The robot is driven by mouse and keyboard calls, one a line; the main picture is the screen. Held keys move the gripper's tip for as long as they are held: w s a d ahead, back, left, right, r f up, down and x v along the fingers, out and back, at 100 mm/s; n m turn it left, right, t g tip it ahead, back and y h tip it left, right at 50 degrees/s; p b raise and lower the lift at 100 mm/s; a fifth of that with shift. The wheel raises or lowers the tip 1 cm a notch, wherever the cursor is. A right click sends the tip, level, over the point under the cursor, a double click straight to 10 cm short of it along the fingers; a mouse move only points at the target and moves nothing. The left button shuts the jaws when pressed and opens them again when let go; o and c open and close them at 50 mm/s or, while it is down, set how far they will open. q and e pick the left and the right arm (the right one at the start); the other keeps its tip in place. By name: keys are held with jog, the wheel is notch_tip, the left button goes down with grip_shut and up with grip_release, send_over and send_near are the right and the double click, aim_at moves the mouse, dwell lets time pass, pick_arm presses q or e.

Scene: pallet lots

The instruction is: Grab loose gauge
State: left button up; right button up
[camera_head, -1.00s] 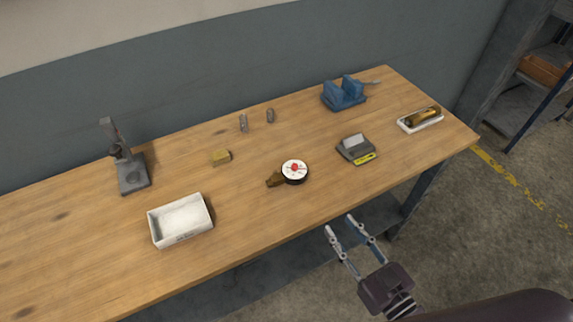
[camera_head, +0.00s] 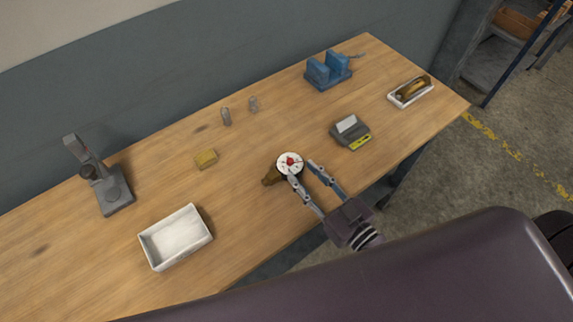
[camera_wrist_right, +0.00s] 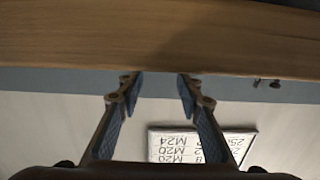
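The loose gauge (camera_head: 289,163) lies on the wooden bench, with a round white dial, a red centre and a brass-coloured stem (camera_head: 271,177) pointing to the lower left. My right gripper (camera_head: 302,168) is open with its fingers apart, at the gauge's lower right edge in the head view. One fingertip overlaps the dial there; I cannot tell if it touches. The right wrist view shows the open fingers (camera_wrist_right: 158,82) with nothing between them; the gauge is not visible there. My left gripper is not in view.

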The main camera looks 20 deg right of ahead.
aim_at(292, 162)
jog(key=x, duration=0.3)
jog(key=shift+a+r, duration=0.1)
jog(key=shift+a, duration=0.05)
jog(key=shift+w+a, duration=0.1)
jog(key=shift+w, duration=0.15)
grip_shut()
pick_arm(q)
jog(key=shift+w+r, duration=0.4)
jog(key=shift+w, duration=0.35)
pick_arm(e)
jog(key=shift+w, duration=0.1)
